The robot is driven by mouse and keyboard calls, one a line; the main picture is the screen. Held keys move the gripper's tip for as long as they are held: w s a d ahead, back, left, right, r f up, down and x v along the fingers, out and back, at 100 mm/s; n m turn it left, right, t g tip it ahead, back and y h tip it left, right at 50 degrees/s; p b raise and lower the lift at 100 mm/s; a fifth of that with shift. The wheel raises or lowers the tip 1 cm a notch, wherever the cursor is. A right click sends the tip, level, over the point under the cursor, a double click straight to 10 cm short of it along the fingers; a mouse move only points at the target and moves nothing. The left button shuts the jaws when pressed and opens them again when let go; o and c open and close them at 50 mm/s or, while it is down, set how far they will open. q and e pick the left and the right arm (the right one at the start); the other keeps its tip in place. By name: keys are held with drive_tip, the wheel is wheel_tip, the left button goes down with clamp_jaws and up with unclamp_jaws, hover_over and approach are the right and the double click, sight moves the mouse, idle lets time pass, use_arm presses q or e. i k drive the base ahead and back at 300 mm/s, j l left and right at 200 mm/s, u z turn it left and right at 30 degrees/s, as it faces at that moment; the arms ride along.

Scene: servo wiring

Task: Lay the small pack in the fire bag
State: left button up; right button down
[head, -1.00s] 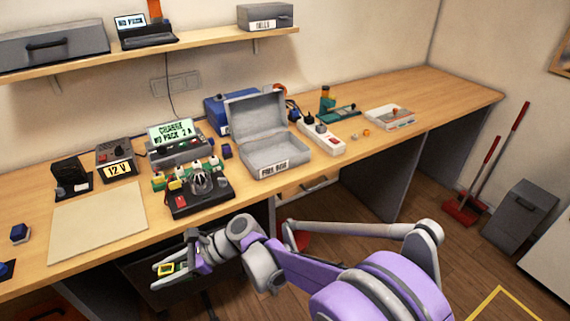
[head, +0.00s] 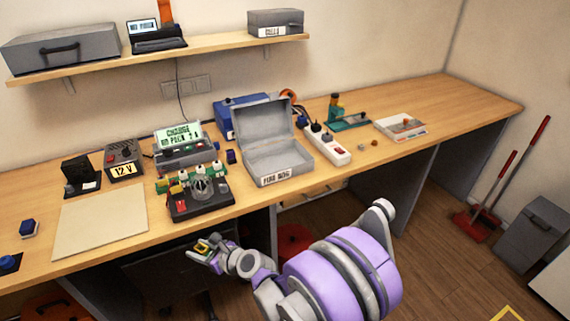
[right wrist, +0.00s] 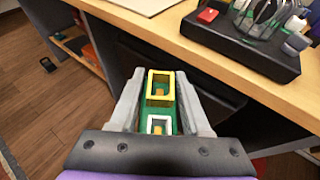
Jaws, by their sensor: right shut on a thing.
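The fire bag (head: 283,161) is a grey open case with its lid up, labelled on its front, standing on the bench near the front edge. My right gripper (head: 204,246) is in front of and below the bench edge, left of the bag. In the right wrist view its jaws (right wrist: 160,100) are shut on a small green piece with a yellow frame and a white frame (right wrist: 158,88); I take this to be the small pack. The bag looks empty inside, though its floor shows only partly. My left gripper is not in view.
A black device with red button and dome (head: 200,194) sits left of the bag. A charger with a lit green display (head: 179,136) stands behind it. A white power strip (head: 327,146) lies right of the bag. A beige mat (head: 100,217) lies at left.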

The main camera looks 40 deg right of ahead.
sight(278, 166)
drive_tip(key=l, duration=0.6)
drive_tip(key=k+l, duration=0.15)
drive_tip(key=l, duration=1.1)
drive_tip(key=k, duration=0.05)
